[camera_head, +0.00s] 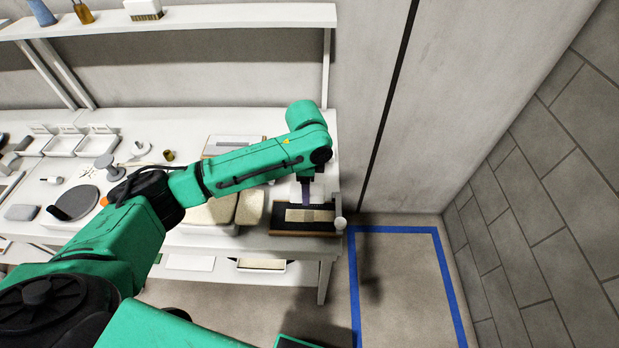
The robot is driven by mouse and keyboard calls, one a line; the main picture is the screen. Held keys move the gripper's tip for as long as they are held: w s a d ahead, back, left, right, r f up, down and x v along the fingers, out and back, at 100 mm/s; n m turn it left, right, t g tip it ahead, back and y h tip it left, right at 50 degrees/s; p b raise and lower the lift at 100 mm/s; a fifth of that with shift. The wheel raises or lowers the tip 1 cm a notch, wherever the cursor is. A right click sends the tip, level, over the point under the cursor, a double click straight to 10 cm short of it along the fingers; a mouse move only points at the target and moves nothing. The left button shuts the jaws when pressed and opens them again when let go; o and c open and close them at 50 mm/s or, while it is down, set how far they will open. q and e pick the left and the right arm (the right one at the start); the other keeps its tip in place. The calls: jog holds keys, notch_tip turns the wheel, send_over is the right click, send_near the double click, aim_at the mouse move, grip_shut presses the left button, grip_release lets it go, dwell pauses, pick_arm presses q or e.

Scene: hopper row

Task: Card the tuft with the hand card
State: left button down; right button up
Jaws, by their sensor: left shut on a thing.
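My left arm reaches across the table to its right end. My left gripper (306,180) points down there and is shut on a narrow purplish handle (307,193), which seems to be that of the hand card; the gripper and arm hide much of it. Below it lies a dark flat bed (284,225) with a pale beige strip (299,215) on top, which looks like the tuft. I cannot tell whether the held tool touches the strip. My right gripper is not in view.
The white table (225,242) ends just right of the bed, where a small white cylinder (340,223) stands. Beige pads (250,206) lie left of the bed. White bins (64,144), a grey disc (80,203) and small tools fill the left side. A shelf (230,17) hangs above. Blue tape (354,290) marks clear floor.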

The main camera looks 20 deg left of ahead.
aim_at(313, 203)
pick_arm(q)
jog(key=f, duration=0.1)
jog(key=f+b, duration=0.1)
jog(key=f, duration=0.1)
jog(key=s+f+b, duration=0.1)
jog(key=f, duration=0.1)
jog(key=shift+a, duration=0.25)
jog(key=shift+w+d+r+p, duration=0.1)
jog(key=shift+d+r+p, duration=0.05)
jog(key=shift+d+p, duration=0.5)
jog(key=shift+d, duration=0.6)
jog(key=shift+p, duration=0.7)
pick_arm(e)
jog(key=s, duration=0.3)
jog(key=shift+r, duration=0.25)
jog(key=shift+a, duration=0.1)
